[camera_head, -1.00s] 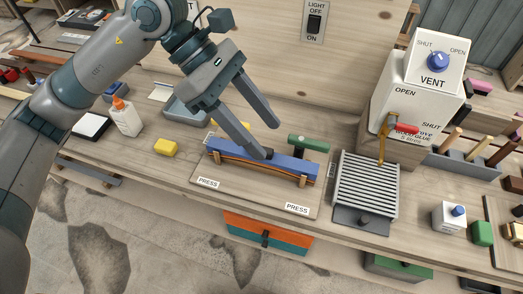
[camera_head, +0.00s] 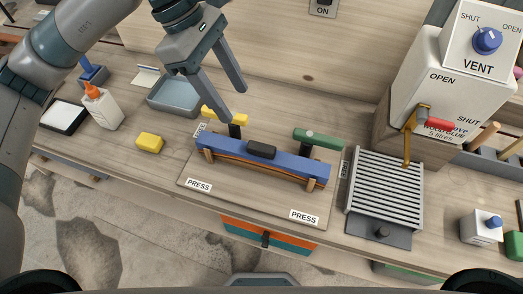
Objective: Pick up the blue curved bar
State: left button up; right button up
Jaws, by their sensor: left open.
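The blue curved bar (camera_head: 285,162) lies across the press board (camera_head: 228,188) in the middle of the bench. It has a dark block (camera_head: 261,150) on its top, and brown strips (camera_head: 250,167) show beneath it between small wooden posts. My left gripper (camera_head: 236,106) is open and empty, above and behind the bar's left half, apart from it in the picture. My right gripper is not in view.
A yellow-handled clamp (camera_head: 226,116) and a green-handled clamp (camera_head: 317,139) stand behind the bar. A ribbed grey rack (camera_head: 387,188) and glue dispenser (camera_head: 432,90) stand to the right. A yellow block (camera_head: 149,142), glue bottle (camera_head: 102,107) and grey tray (camera_head: 174,97) are left.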

pick_arm(q)
jog(key=w+f, duration=0.1)
jog(key=f, duration=0.1)
jog(key=p, duration=0.2)
send_near(261, 146)
jog(key=f, duration=0.1)
jog(key=s+d+f+p, duration=0.1)
jog(key=d+f+p, duration=0.1)
jog(key=shift+s+f, duration=0.3)
jog(key=shift+f, duration=0.1)
jog(key=shift+d+f, duration=0.1)
jog(key=shift+f, duration=0.2)
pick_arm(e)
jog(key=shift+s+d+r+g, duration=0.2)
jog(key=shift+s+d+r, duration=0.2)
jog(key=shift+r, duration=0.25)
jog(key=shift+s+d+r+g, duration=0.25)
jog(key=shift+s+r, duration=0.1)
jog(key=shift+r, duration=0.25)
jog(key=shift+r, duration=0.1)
